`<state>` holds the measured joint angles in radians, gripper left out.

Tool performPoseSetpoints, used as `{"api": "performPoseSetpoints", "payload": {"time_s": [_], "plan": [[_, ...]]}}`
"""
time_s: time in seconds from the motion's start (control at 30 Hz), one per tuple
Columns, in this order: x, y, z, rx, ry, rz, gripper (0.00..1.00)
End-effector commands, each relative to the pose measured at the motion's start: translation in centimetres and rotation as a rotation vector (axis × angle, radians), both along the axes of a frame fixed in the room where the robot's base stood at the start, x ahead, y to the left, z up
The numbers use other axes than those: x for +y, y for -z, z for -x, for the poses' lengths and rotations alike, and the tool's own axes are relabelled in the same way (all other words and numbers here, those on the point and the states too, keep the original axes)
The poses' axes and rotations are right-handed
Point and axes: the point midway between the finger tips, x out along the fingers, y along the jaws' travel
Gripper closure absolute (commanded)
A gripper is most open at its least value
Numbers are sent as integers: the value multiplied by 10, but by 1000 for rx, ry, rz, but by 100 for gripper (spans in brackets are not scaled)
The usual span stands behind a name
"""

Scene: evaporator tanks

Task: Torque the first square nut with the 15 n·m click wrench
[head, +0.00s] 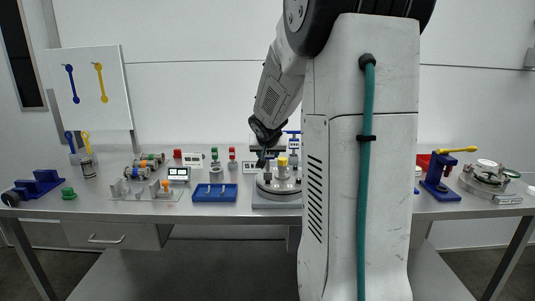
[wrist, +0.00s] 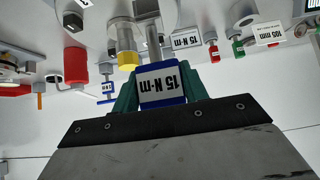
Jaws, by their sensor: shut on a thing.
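My gripper (wrist: 160,90) is shut on the blue 15 N·m click wrench (wrist: 163,100), with a teal finger on each side of its labelled head. A grey shaft runs from the wrench toward the metal fixture; its far end is unclear. In the head view my gripper (head: 265,150) is over the round metal tank lid (head: 268,190) on a grey base. A yellow-capped post (head: 282,161) stands on the lid; a yellow cap (wrist: 127,60) is beside the wrench in the wrist view. I cannot make out the first square nut or whether the wrench touches it.
A blue tray (head: 215,193) and a clear plate with fittings (head: 145,190) are left of the lid. Red and green valves and label cards stand behind. A blue stand with a yellow lever (head: 440,180) and another round lid (head: 487,176) are right of my arm.

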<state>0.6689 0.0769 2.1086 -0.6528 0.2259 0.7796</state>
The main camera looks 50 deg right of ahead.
Motion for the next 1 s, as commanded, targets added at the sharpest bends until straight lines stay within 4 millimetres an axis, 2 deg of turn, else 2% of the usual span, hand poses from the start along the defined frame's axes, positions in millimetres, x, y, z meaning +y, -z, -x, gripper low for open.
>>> {"api": "performPoseSetpoints", "payload": {"time_s": [1.0], "plan": [[0, 15, 0, 0, 0, 0, 89]]}}
